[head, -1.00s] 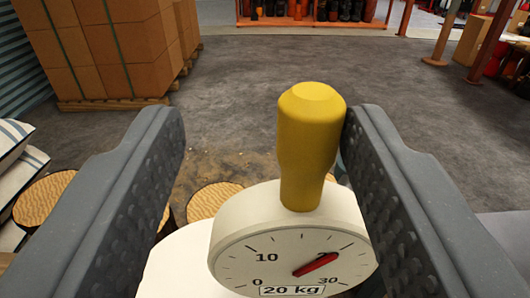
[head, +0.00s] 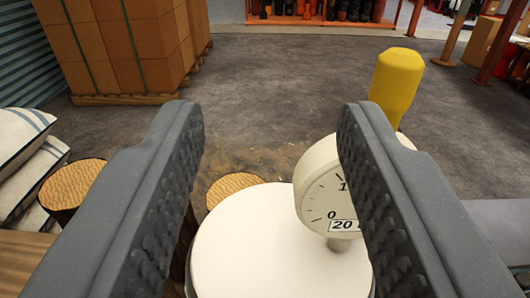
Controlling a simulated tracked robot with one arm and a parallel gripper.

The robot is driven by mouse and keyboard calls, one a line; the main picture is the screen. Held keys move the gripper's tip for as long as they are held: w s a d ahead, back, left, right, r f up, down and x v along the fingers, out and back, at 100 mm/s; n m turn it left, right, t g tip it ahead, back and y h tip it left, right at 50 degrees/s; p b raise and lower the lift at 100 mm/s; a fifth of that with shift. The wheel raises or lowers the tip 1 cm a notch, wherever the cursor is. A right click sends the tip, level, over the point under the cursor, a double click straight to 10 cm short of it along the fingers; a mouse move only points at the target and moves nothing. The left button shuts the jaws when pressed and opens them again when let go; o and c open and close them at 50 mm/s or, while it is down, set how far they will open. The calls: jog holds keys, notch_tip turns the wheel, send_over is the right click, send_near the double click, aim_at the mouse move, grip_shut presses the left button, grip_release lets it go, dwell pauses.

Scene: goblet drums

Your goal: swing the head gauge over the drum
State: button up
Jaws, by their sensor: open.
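The head gauge (head: 316,183) is a white round dial marked 20 kg, with an upright yellow handle (head: 397,82). My gripper (head: 270,122) is open, with nothing between its fingers. Its right finger covers the right part of the dial, and its needle is hidden. The yellow handle stands outside that finger, to its right; I cannot tell whether they touch. A large white round top (head: 270,245) lies below, between the fingers, with the gauge above its right side; I cannot tell whether it is the drum.
Round tan tops (head: 233,187) show behind the white top and at left (head: 70,185). Striped cushions (head: 25,150) are stacked at far left. Cartons (head: 125,45) stand on a pallet behind.

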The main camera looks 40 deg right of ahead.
jog(key=shift+s+a+p, duration=0.25)
jog(key=shift+a+p, duration=0.05)
jog(key=shift+a, duration=0.85)
jog(key=shift+s+a+p, duration=0.2)
jog(key=shift+a+p, duration=0.1)
jog(key=shift+a, duration=0.85)
jog(key=shift+s, duration=0.1)
jog(key=b+v, duration=0.1)
jog(key=v, duration=1.2)
jog(key=shift+s+a, duration=0.2)
jog(key=shift+a, duration=0.1)
jog(key=w+a+r+n+t+y+b, duration=0.15)
jog(key=a+r+y, duration=0.35)
jog(key=r, duration=0.7)
jog(key=w+a+r+n+t+y+b, duration=0.15)
jog(key=a+r+y, duration=0.25)
jog(key=a+r, duration=0.5)
jog(key=s+a+r+n+g+y+b, duration=0.1)
jog(key=s+r+n, duration=0.3)
jog(key=s+r, duration=1.5)
jog(key=shift+s+a+r+g+y+b, duration=0.35)
jog(key=shift+s+a+g, duration=0.1)
jog(key=shift+s+g, duration=0.15)
